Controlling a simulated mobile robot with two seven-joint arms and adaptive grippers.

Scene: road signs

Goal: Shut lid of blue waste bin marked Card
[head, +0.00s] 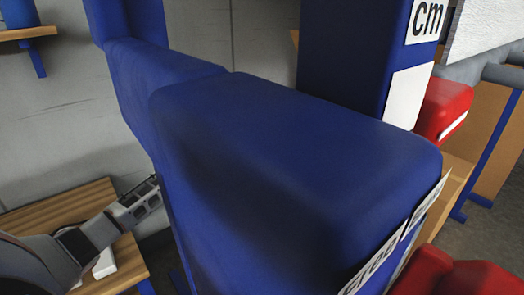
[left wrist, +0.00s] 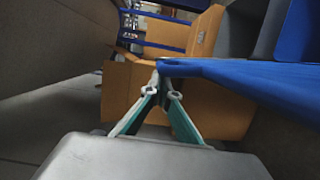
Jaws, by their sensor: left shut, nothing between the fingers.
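A large blue bin-like block (head: 290,150) with rounded edges fills the middle of the head view. A white label (head: 395,240) with dark, partly cut-off lettering is on its right edge; I cannot read it fully. More blue parts (head: 125,22) rise behind it at the upper left; I cannot tell whether they are a raised lid. My left gripper (head: 150,194) is low beside the block's left side, its tips partly hidden. In the left wrist view it (left wrist: 161,92) is shut and empty, tips close to a blue edge (left wrist: 235,75); contact is unclear.
A wooden surface (head: 60,210) lies under my left arm. A blue box marked "cm" (head: 345,50) stands behind. Red objects (head: 445,108) are at the right, with a wooden panel (head: 495,130). A grey wall (head: 60,110) closes the left.

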